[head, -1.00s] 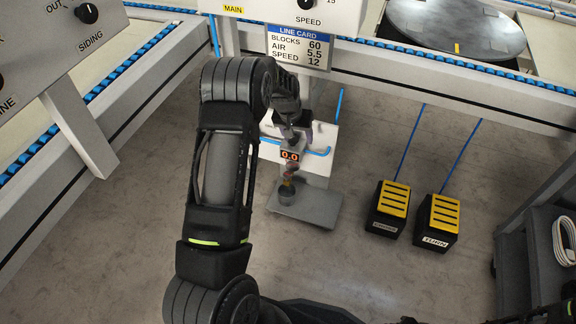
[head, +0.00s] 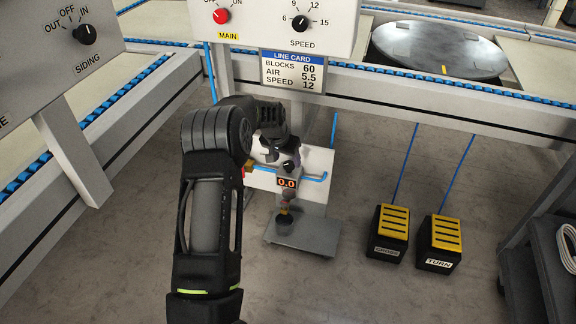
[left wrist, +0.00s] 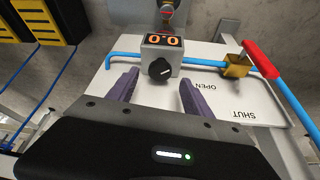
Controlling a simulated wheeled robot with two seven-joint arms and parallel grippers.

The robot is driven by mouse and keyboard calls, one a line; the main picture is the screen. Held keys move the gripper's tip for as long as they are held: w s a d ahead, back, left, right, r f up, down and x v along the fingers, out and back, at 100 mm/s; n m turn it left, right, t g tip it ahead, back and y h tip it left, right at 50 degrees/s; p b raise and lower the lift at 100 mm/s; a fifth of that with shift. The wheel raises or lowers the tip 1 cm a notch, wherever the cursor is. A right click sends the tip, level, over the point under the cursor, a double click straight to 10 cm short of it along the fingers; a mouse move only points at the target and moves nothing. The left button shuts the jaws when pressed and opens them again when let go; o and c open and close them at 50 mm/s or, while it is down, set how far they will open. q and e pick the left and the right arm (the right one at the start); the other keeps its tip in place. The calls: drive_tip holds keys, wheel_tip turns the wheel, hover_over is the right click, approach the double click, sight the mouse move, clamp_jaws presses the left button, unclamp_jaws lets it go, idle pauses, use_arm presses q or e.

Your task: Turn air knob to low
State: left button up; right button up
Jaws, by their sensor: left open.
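The black air knob (left wrist: 160,69) sits on a small grey box below an orange display (left wrist: 163,40) reading 0.0. In the head view the knob (head: 289,167) shows just above that display (head: 287,183). My left gripper (left wrist: 157,92) is open and empty, its two purple fingers pointing toward the white panel, one on either side of the knob in the picture. I see no contact with the knob. In the head view my left wrist hides part of the panel, and the fingers are hard to make out. My right gripper is not in view.
A brass valve (left wrist: 237,66) with a red handle (left wrist: 262,60) is beside the knob on a blue pipe, near OPEN and SHUT labels. The line card (head: 293,71) reads AIR 5.5. Two yellow-topped pedals (head: 391,232) stand on the floor at right.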

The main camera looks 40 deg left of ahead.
sight(289, 164)
use_arm(q)
drive_tip(key=b+x, duration=0.1)
drive_tip(key=x, duration=0.2)
drive_tip(key=shift+f, duration=0.25)
drive_tip(key=shift+c, duration=0.2)
clamp_jaws()
idle(0.5)
